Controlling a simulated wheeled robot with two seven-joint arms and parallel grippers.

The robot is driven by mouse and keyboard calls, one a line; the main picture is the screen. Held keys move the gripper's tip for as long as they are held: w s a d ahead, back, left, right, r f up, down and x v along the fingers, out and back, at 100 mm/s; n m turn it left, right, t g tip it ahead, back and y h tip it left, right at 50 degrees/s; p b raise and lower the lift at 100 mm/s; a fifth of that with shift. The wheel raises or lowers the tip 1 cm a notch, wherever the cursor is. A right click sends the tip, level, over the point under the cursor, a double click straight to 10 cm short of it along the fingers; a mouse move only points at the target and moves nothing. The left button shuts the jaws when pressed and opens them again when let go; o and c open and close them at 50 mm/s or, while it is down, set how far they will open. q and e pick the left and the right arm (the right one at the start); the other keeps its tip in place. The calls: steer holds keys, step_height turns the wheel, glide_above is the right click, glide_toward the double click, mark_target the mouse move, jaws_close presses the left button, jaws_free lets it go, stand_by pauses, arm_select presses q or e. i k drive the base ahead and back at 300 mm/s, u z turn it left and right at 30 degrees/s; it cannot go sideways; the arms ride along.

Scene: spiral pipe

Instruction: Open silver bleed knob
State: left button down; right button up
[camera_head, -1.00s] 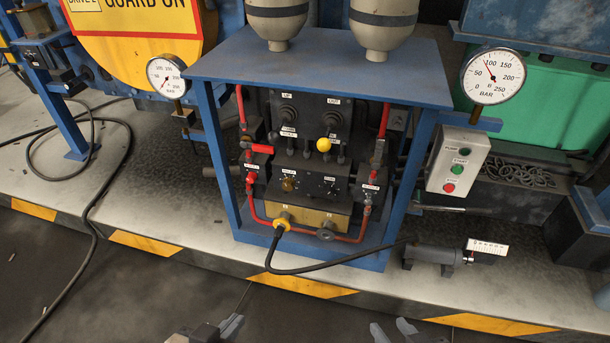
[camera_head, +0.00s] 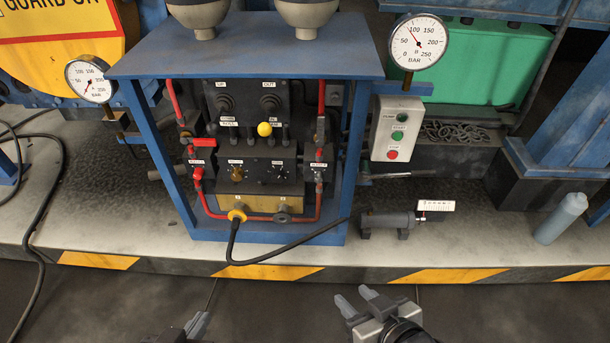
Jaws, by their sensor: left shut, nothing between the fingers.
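The blue-framed hydraulic unit (camera_head: 343,237) stands ahead with a black control panel (camera_head: 260,150) inside. Its labels are too small to read surely. A small silvery fitting (camera_head: 318,188) sits on the red pipe at the panel's lower right; I cannot tell surely that it is the bleed knob. A brass knob (camera_head: 237,173) and a dark dial knob (camera_head: 280,172) sit lower on the panel. My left gripper (camera_head: 198,322) is shut and empty at the bottom edge, well short of the unit. My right gripper (camera_head: 357,297) is open and empty, in front of the platform.
A black hose (camera_head: 285,246) runs from the yellow connector (camera_head: 237,215) to the right. A button box (camera_head: 397,128) and gauge (camera_head: 418,42) stand right of the unit. A grey cylinder device (camera_head: 390,222) and a bottle (camera_head: 562,218) are on the platform. The floor in front is clear.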

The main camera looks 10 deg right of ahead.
mark_target(318, 175)
steer(key=z, duration=0.15)
steer(key=k, duration=0.45)
steer(key=u, duration=1.4)
steer(key=i, duration=0.55)
steer(key=z, duration=1.05)
steer(key=i, duration=0.5)
